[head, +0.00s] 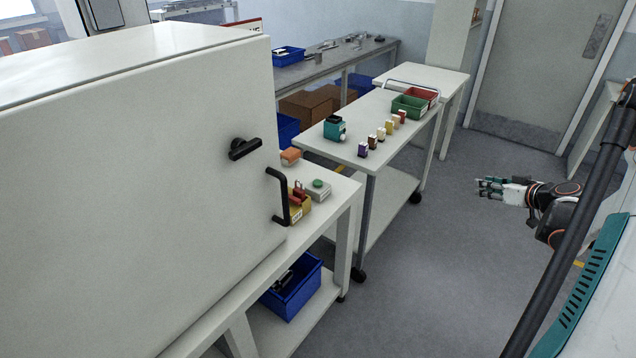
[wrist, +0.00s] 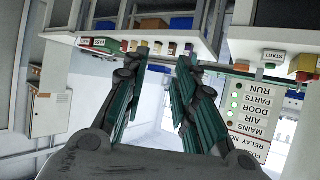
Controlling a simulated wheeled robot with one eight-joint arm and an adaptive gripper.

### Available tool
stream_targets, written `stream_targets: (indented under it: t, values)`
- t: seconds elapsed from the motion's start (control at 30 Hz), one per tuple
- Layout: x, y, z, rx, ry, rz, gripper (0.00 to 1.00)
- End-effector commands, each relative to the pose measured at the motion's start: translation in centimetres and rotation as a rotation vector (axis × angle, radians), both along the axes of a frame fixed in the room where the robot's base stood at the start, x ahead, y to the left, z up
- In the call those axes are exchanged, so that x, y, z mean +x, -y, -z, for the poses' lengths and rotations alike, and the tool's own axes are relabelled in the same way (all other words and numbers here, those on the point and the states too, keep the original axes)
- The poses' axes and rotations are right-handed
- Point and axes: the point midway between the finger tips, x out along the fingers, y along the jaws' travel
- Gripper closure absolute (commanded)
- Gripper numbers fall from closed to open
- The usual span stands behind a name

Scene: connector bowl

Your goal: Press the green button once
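The green button (head: 318,183) sits on top of a small grey box (head: 317,193) on the white bench, just right of the large cabinet's handle. In the wrist view, which is upside down, a box labelled START (wrist: 276,56) is at the upper right, with a small green button (wrist: 270,66) on it. My gripper (head: 482,188) is over the open floor at the right of the head view, well apart from the button. In the wrist view my gripper (wrist: 160,62) has its two fingers spread, with nothing between them.
The large white cabinet (head: 130,190) with a black handle stands at left. Orange and yellow-red items sit beside the button box. A cart (head: 335,151) holds small coloured blocks and green and red bins. A blue bin (head: 292,290) is on the lower shelf. The floor between is clear.

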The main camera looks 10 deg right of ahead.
Motion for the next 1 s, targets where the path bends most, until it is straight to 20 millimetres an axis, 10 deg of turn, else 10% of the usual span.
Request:
stream_targets:
  t: [0.13, 1.0]
  values:
    - [0.0, 0.0, 0.0, 0.0, 0.0, 0.0, 1.0]
    - [0.0, 0.0, 0.0, 0.0, 0.0, 0.0, 1.0]
